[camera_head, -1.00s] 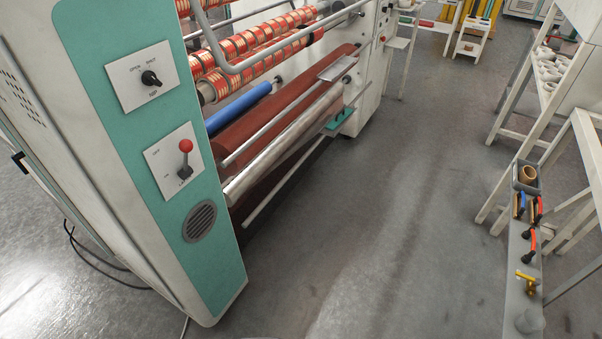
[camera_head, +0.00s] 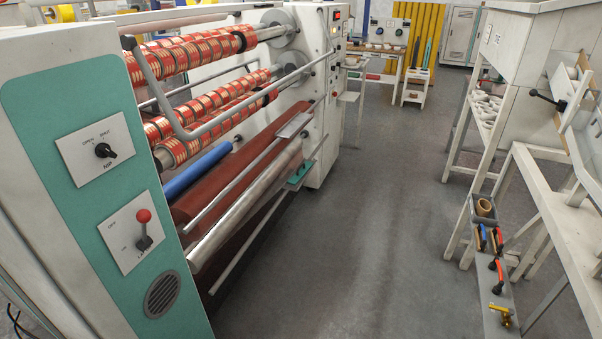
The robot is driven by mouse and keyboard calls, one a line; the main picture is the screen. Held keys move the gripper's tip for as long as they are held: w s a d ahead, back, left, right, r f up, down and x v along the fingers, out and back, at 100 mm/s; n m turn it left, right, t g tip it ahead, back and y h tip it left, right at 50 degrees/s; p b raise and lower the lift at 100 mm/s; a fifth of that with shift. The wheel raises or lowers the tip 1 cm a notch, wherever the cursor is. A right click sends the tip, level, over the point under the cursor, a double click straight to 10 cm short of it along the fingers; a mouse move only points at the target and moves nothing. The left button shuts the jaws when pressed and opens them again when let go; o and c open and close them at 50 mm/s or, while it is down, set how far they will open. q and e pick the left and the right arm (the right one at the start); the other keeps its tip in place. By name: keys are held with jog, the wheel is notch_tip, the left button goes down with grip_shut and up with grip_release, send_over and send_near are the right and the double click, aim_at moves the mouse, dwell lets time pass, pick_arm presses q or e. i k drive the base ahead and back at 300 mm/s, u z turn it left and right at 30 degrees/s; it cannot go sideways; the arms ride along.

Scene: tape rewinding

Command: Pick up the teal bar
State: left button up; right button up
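Neither of my grippers is in view. A small teal piece (camera_head: 301,172) sits at the far lower end of the rollers on the rewinding machine (camera_head: 318,130). Farther back, beside the yellow uprights (camera_head: 395,40), a narrow upright bar (camera_head: 428,54) looks blue-teal. It is small at this distance, and I cannot tell which of these is the teal bar.
The machine with red printed rolls (camera_head: 190,55) and a blue roller (camera_head: 197,172) fills the left. A white stand (camera_head: 547,195) and a low shelf with tools (camera_head: 497,318) line the right. The grey floor (camera_head: 365,240) between them is clear.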

aim_at(305, 167)
jog(key=z, duration=0.45)
jog(key=i, duration=6.25)
jog(key=u, duration=4.25)
jog(key=i, duration=0.5)
jog(key=z, duration=0.05)
